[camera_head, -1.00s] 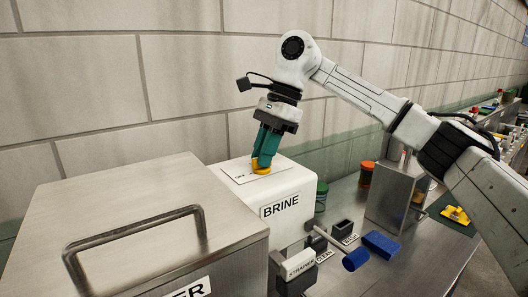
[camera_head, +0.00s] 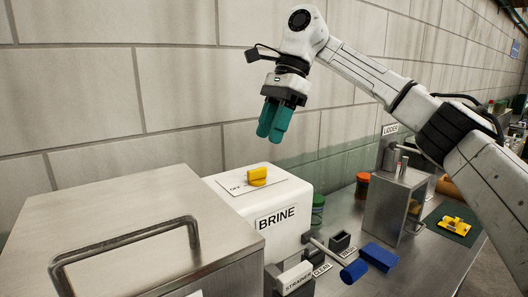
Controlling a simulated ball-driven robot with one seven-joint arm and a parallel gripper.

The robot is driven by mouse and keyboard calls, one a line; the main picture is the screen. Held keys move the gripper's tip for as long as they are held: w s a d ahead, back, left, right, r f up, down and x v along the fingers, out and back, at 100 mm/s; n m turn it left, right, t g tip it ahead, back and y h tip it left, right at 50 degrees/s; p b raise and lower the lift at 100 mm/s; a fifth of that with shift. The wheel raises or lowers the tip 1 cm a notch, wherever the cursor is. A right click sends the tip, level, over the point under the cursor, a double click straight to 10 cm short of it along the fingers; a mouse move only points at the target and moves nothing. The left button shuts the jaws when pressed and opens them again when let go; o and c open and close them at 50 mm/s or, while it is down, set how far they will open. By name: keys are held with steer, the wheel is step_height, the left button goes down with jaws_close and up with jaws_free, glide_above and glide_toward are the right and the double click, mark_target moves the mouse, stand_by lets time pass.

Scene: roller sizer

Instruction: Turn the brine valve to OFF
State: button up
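The brine valve is a yellow knob (camera_head: 257,176) on a pale plate (camera_head: 238,187) on top of the white box (camera_head: 285,227) labelled BRINE. Its raised grip lies roughly left to right in the picture. Small lettering on the plate, left of the knob, seems to read OFF but is hard to make out. My gripper (camera_head: 271,138), with teal fingers, is above and slightly right of the knob, clear of it. The fingers look slightly apart with nothing between them, though one partly overlaps the other in this view.
A steel box (camera_head: 130,235) with a bar handle stands at front left. Right of the BRINE box are a blue-headed tool (camera_head: 354,271), a blue block (camera_head: 379,256), small dark holders, jars and a steel housing (camera_head: 395,205). The tiled wall is close behind.

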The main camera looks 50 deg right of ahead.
steer(key=shift+v, duration=1.5)
steer(key=shift+f, duration=0.1)
